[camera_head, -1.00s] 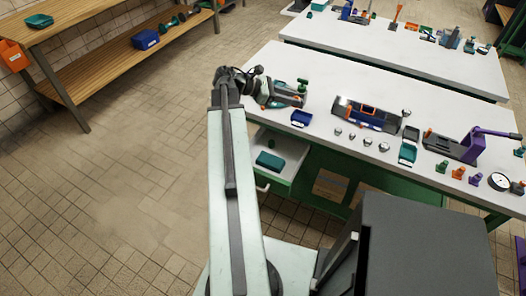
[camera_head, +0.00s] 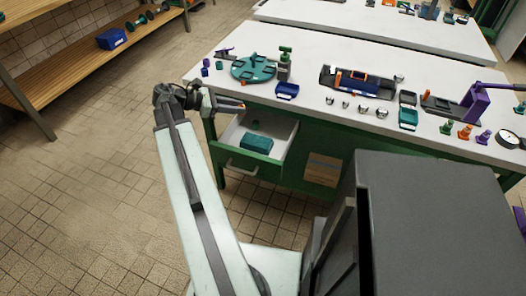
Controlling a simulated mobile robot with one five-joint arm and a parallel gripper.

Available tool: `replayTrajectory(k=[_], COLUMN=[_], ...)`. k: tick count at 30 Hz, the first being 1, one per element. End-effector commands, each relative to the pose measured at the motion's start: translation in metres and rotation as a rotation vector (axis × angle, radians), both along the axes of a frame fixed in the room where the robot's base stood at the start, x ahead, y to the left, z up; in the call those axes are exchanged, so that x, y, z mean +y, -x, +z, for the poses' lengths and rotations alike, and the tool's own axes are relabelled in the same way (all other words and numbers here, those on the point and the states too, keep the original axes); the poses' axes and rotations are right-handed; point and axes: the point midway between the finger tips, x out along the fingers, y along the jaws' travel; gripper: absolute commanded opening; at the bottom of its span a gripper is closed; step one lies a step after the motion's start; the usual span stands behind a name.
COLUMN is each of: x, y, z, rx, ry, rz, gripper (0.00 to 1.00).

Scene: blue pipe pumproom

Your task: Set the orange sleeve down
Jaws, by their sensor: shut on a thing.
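My gripper (camera_head: 238,105) is at the front left edge of the near white bench, just above the open drawer's back left corner as seen in the picture. It is shut on the orange sleeve (camera_head: 243,107), of which only a small orange bit shows at the jaw tips. The rest is hidden by the jaws or too small to make out. I cannot tell the exact height of the sleeve above the bench or drawer.
On the bench stand a teal round fixture (camera_head: 254,68), a blue bin (camera_head: 287,91), a dark tray (camera_head: 357,84) and several silver knobs. A wooden shelf (camera_head: 75,65) is at left.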

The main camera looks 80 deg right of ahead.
Motion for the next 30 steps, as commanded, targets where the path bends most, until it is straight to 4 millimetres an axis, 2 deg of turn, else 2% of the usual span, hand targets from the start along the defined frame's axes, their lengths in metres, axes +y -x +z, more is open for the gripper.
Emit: replayTrajectory(k=[1, 8, 11, 15, 21, 30], x=[0.003, 0.006, 0.001, -0.015, -0.035, -0.042], y=[-0.006, -0.011, 0.002, 0.035, 0.071, 0.084], z=[-0.019, -0.021, -0.031, -0.053, -0.071, -0.076], rx=[0.001, 0.001, 0.0, 0.0, 0.0, 0.0], ry=[0.0, 0.001, 0.0, 0.001, 0.0, 0.0], rz=[0.005, 0.009, 0.006, 0.004, 0.006, 0.008], gripper=[0.0, 0.0, 0.0, 0.0, 0.0, 0.0])
